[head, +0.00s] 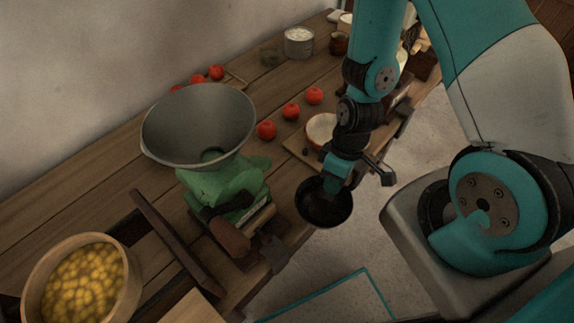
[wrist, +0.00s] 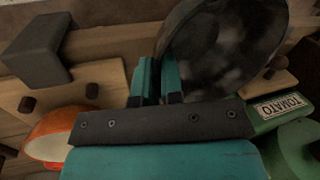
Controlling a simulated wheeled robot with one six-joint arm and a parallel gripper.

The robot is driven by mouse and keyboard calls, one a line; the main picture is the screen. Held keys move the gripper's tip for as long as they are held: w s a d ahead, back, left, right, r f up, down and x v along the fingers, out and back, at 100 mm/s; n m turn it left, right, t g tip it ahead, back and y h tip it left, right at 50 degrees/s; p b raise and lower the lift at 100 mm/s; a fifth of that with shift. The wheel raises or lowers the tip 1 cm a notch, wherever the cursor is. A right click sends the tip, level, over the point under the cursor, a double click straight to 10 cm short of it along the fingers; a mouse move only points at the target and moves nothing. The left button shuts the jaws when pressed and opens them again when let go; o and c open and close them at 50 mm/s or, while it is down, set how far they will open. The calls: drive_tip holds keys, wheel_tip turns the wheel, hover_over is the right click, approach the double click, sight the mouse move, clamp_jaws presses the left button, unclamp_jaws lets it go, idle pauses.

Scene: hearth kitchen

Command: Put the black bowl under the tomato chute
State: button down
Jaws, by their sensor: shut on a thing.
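My gripper (head: 338,184) is shut on the rim of the black bowl (head: 325,207), which hangs at the table's front edge, right of the green mill (head: 222,185) with its wide grey funnel (head: 200,120). In the wrist view the teal fingers (wrist: 159,82) pinch the near rim of the bowl (wrist: 228,45), which looks dark and empty. A white TOMATO label (wrist: 281,106) on a green part shows to the right of the bowl. The chute's mouth is not clearly seen in either view.
Several tomatoes (head: 267,130) lie behind the bowl. A wooden board (head: 299,149) holds a round pale-topped thing (head: 322,127). A wooden bowl of yellow pieces (head: 82,280) stands at the front left. A dark wooden bar (head: 177,242) lies left of the mill.

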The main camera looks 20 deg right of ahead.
drive_tip(key=b, duration=0.2)
drive_tip(key=w+f+b, duration=0.1)
drive_tip(key=b, duration=0.2)
drive_tip(key=shift+w+a, duration=0.25)
drive_tip(key=shift+a, duration=0.15)
drive_tip(key=w+b, duration=0.1)
drive_tip(key=b, duration=0.2)
drive_tip(key=w+a+b, duration=0.1)
drive_tip(key=b, duration=0.2)
drive_tip(key=shift+w+a+r, duration=0.1)
drive_tip(key=shift+w, duration=0.25)
drive_tip(key=w, duration=0.1)
drive_tip(key=w+a+p, duration=0.1)
drive_tip(key=w+r, duration=0.1)
drive_tip(key=shift+w+a, duration=0.3)
drive_tip(key=shift+w, duration=0.1)
drive_tip(key=shift+w+a+p, duration=0.25)
drive_tip(key=shift+w+p, duration=0.1)
drive_tip(key=shift+w, duration=0.3)
drive_tip(key=w, duration=0.1)
drive_tip(key=w+a, duration=0.1)
drive_tip(key=w, duration=0.1)
drive_tip(key=shift+a+f+p, duration=0.2)
drive_tip(key=shift+f+p, duration=0.1)
drive_tip(key=shift+f, duration=0.55)
drive_tip(key=shift+f, duration=0.1)
drive_tip(key=c, duration=1.3)
unclamp_jaws()
drive_tip(key=shift+o, duration=0.2)
